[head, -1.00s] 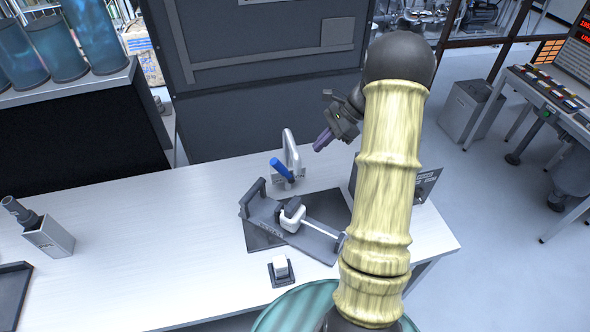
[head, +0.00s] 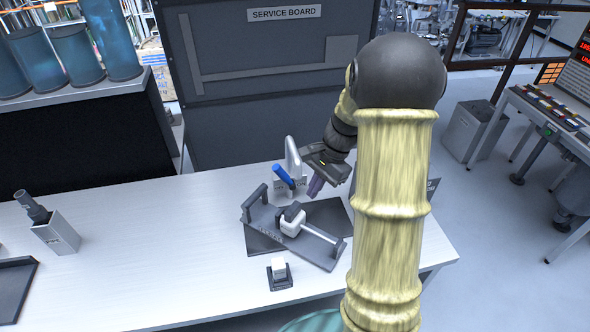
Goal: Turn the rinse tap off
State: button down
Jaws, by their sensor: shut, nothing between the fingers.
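The rinse tap (head: 293,158) stands at the back of the white table, a grey curved spout on a small labelled base. Its blue lever (head: 282,176) slants up to the left, in front of the spout. My gripper (head: 315,187) is just right of the tap, with its purple fingers pointing down and shut on nothing. A small gap shows between the fingers and the blue lever. My forearm covers part of the table to the right.
A grey device with a white-and-black part (head: 293,222) lies on a dark mat (head: 335,213) in front of the tap. A small white block sits on a black holder (head: 280,283). A grey box with a dark nozzle (head: 57,236) stands at left. The table's left middle is clear.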

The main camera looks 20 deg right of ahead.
jog(key=s+a+n+t+h+b, duration=0.2)
jog(key=s+a+n+h, duration=0.2)
jog(key=s+a+n, duration=0.3)
jog(key=s+f+n, duration=0.1)
jog(key=s+n, duration=0.4)
jog(key=n, duration=0.1)
jog(key=shift+s+a+t, duration=0.2)
jog(key=shift+a+t, duration=0.2)
